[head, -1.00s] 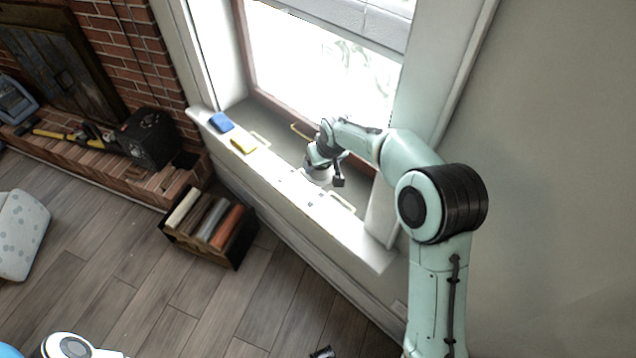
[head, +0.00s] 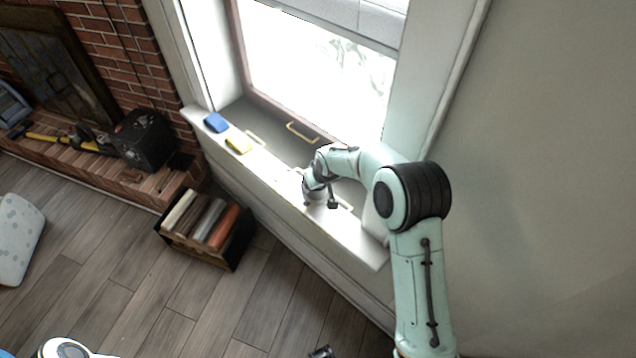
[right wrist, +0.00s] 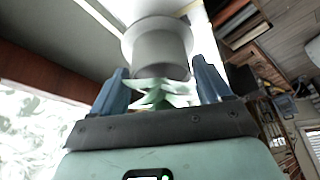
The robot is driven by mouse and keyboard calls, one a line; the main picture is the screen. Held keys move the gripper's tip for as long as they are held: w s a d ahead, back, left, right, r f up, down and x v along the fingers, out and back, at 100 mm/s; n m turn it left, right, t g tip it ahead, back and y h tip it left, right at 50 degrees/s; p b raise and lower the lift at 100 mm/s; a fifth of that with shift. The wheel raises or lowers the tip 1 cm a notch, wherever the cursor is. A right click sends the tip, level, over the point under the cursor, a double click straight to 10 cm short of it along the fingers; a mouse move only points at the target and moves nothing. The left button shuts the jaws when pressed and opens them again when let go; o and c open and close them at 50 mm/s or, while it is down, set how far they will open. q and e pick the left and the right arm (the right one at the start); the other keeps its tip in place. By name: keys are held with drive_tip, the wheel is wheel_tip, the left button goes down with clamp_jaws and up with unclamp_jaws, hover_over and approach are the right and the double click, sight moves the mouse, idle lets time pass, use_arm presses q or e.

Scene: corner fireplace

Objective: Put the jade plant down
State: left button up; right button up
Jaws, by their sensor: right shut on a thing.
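The jade plant shows in the right wrist view as green pointed leaves (right wrist: 160,94) and a grey pot (right wrist: 160,52), with a wider white disc or saucer (right wrist: 130,42) at the pot's far end. My right gripper (head: 318,200) is shut on the plant, its two blue-grey fingers (right wrist: 165,82) on either side. In the head view it is low over the white window sill (head: 352,236), and the gripper mostly hides the plant. I cannot tell whether the pot touches the sill. A dark tip, apparently of my left gripper (head: 322,352), shows at the bottom edge.
Brass handles (head: 301,132) are on the window frame. A black box of rolled items (head: 207,226) stands on the floor below. The sill's right end is clear.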

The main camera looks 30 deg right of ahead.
drive_tip(key=shift+f, duration=0.2)
drive_tip(key=o, duration=1.1)
drive_tip(key=shift+o, duration=0.2)
drive_tip(key=shift+r, duration=0.3)
drive_tip(key=v, duration=1.1)
drive_tip(key=shift+s+r, duration=0.15)
drive_tip(key=shift+r, duration=0.25)
drive_tip(key=shift+a, duration=0.1)
